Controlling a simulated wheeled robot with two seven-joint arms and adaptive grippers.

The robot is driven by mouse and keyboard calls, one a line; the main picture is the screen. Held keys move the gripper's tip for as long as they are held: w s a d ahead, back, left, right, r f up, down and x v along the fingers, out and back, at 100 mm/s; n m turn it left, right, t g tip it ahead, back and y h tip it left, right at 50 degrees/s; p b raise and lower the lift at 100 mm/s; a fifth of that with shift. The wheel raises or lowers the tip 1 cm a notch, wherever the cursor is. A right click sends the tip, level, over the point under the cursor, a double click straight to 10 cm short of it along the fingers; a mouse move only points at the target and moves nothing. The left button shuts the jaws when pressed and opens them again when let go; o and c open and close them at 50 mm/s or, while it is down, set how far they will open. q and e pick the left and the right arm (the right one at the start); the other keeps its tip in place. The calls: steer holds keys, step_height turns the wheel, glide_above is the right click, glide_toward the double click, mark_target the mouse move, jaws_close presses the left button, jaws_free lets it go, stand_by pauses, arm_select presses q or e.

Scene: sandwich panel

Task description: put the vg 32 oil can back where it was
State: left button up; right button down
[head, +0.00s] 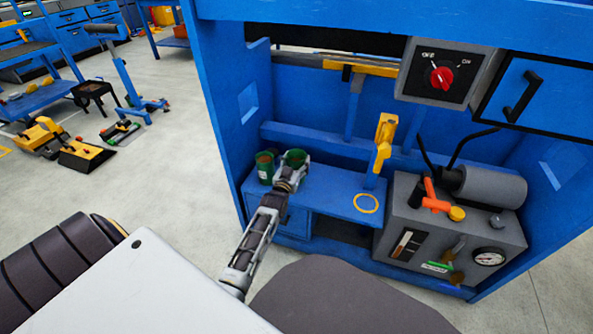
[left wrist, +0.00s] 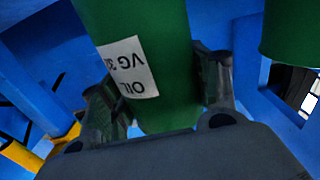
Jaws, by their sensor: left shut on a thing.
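The green VG 32 oil can (left wrist: 178,60) is between the fingers of my left gripper (left wrist: 158,82) in the left wrist view, its white label upside down there. In the head view my left gripper (head: 289,178) is shut on this can (head: 295,157) over the left part of the blue shelf (head: 325,190). Whether the can's base touches the shelf is hidden. A second green can (head: 265,167) stands just left of it; a green can also shows in the left wrist view (left wrist: 290,32). My right gripper is out of view.
A yellow ring (head: 367,203) marks the shelf right of the cans, below a yellow handle (head: 384,143). A grey unit with a gauge (head: 489,257) stands further right. Blue side walls and a switch box (head: 441,75) surround the bay.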

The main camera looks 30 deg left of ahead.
arm_select(q)
steer(key=shift+f+b, duration=0.8)
steer(key=shift+f, duration=0.9)
steer(key=shift+f, duration=0.15)
steer(key=o, duration=1.5)
steer(key=shift+c, duration=0.2)
steer(key=shift+p+v, duration=0.65)
steer(key=shift+v, duration=0.8)
steer(key=p+v, duration=0.3)
steer(key=v, duration=0.6)
steer(key=shift+d, duration=0.1)
